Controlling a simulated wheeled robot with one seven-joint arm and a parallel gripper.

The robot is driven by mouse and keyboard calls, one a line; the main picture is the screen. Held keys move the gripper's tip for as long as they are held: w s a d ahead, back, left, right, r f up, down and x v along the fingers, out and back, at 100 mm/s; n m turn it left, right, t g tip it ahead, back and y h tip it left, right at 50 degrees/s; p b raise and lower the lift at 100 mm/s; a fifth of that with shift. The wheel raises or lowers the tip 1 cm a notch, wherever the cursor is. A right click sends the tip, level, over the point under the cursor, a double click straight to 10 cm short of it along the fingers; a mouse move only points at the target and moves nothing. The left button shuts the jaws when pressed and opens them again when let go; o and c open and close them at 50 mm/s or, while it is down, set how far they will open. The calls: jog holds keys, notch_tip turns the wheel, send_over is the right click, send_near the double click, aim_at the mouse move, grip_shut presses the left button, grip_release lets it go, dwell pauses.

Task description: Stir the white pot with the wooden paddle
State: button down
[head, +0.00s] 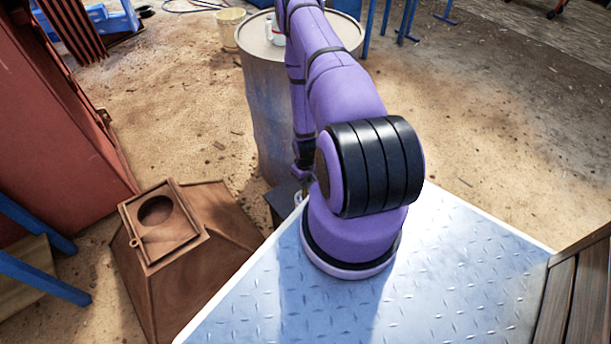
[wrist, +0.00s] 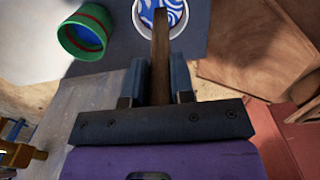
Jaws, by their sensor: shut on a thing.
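My gripper (wrist: 159,64) is shut on the wooden paddle (wrist: 161,38), a brown stick between its two fingers in the wrist view. The paddle's far end reaches over the white pot (wrist: 137,16) at the top of that view. The pot holds blue and white swirled contents. I cannot tell whether the paddle's end dips into them. In the head view a bit of white rim, likely the pot (head: 299,198), shows beside my arm; my arm hides most of it and the paddle.
A green bucket (wrist: 66,42) with a red band and blue contents stands left of the pot on a dark surface. A drum (head: 262,100) bearing a small white can (head: 278,37) stands behind. A rusty hopper (head: 205,250) is at the left. The sandy ground at right is open.

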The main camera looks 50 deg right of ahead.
aim_at(305, 191)
jog(key=shift+f, duration=2.25)
